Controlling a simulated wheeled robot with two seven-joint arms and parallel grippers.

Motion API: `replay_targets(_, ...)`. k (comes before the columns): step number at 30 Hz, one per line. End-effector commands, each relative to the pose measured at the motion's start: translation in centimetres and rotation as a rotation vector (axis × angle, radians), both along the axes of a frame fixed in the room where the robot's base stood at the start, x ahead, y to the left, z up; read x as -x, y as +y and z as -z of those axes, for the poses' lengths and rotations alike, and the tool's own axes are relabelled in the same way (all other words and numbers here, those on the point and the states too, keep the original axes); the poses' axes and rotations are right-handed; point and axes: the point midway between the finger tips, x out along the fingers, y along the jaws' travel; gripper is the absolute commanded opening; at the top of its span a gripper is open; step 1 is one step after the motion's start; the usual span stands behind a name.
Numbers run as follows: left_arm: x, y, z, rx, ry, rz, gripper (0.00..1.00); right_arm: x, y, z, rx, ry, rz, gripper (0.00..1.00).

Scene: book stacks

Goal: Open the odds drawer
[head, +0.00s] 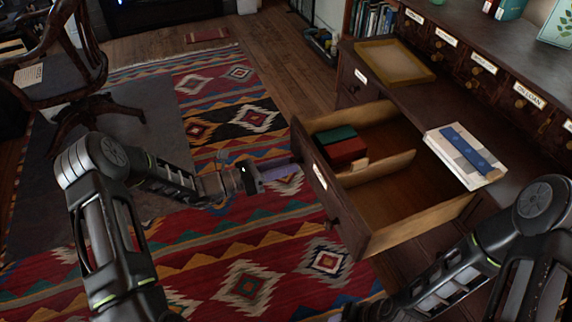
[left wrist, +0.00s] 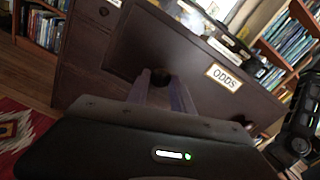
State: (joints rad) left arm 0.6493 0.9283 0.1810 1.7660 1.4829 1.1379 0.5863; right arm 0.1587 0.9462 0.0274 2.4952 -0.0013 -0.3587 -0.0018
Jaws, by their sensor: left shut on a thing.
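The odds drawer (head: 345,213) stands pulled out of the dark wooden desk, its inside in view. Its front also shows in the left wrist view (left wrist: 195,60), with a label (left wrist: 223,77) reading ODDS. My left gripper (head: 283,168) is at the far end of the drawer front. In the left wrist view, its two fingers (left wrist: 160,92) are shut on a dark round knob (left wrist: 160,76). A second knob (head: 332,222) on the front is free. My right arm comes in from the right, but its gripper's fingers are not visible.
A wooden divider (head: 378,168) splits the drawer; a green and a red book (head: 342,150) lie in its far part. A book stack (head: 462,155) and an empty tray (head: 393,63) rest on the desktop. A chair (head: 65,75) stands left. The patterned rug (head: 235,235) has free room.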

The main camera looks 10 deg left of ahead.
Motion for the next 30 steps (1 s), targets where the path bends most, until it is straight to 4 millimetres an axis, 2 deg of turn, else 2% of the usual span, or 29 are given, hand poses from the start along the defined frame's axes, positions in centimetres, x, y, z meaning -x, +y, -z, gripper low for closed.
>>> replay_targets(1, 0.0, 0.0, 0.0, -0.002, 0.0, -0.001, 0.3, 0.0, 0.0, 0.0, 0.0, 0.0, 0.0, 0.36)
replay_targets(9, 0.0, 0.0, 0.0, 0.0, 0.0, -0.001, 0.49, 0.0, 0.0, 0.0, 0.0, 0.0, 0.0, 0.36)
replay_targets(16, 0.0, 0.1, 0.0, 0.0, 0.0, -0.001, 0.49, 0.0, 0.0, 0.0, 0.0, 0.0, 0.0, 0.36)
replay_targets(20, 0.4, 0.7, 0.0, -0.001, 0.001, -0.003, 0.49, 0.0, 0.0, -0.1, 0.0, 0.0, 0.0, 0.36)
replay_targets(30, 3.4, 5.0, 0.0, -0.002, 0.001, -0.004, 0.49, 0.0, 0.0, -0.6, 0.0, 0.0, -0.001, 0.36)
